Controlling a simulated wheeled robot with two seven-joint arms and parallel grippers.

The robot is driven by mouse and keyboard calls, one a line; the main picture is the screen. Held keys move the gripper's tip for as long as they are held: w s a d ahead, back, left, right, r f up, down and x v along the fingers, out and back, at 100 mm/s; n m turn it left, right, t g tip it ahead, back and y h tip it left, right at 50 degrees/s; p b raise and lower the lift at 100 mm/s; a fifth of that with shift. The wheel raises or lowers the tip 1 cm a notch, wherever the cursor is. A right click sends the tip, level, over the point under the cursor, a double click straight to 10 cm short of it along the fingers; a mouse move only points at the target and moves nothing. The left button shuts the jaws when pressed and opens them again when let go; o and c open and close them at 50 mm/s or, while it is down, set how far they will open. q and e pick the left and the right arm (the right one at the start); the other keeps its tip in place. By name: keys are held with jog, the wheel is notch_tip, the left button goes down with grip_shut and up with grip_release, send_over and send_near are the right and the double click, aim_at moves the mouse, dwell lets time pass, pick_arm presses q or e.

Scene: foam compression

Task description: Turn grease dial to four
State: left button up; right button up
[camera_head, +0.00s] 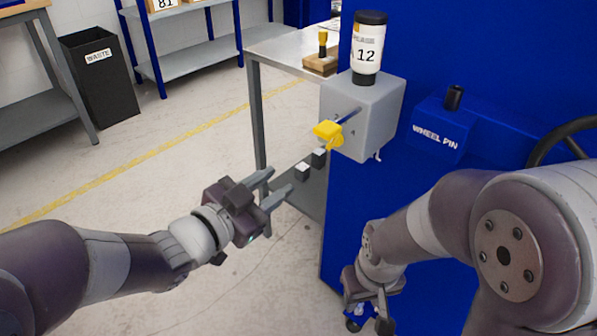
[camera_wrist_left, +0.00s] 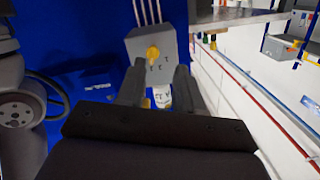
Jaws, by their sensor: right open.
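A grey box (camera_head: 375,108) is fixed to the blue machine, with a yellow knob (camera_head: 327,131) standing out from its front on a blue shaft. I take this knob to be the grease dial; its setting cannot be read. The left wrist view shows the yellow knob (camera_wrist_left: 153,53) with small dark marks around it on the box face. My left gripper (camera_head: 311,165) is open and empty, its fingertips just short of the knob. Its fingers (camera_wrist_left: 157,88) flank the line to the box in the wrist view. My right gripper (camera_head: 369,322) is open and empty, low beside the blue machine.
A white bottle (camera_head: 368,47) marked 12 stands on the grey box. A blue block labelled WHEEL PIN (camera_head: 440,128) and a dark handwheel (camera_head: 560,135) are to the right. A metal table (camera_head: 285,45) stands behind.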

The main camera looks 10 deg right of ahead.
aim_at(330, 144)
pick_arm(q)
jog(key=shift+m+h, duration=0.3)
jog(key=shift+h, duration=0.4)
jog(key=b+x, duration=0.1)
jog(key=x, duration=0.3)
jog(key=r+b+x, duration=0.1)
jog(key=x, duration=0.3)
jog(key=s+b+x, duration=0.1)
jog(key=x, duration=0.3)
jog(key=shift+d+r, duration=0.35)
jog(key=shift+d, duration=0.1)
jog(key=shift+w+d+r, duration=0.1)
jog(key=shift+w+d, duration=0.2)
jog(key=shift+d, duration=0.15)
grip_shut()
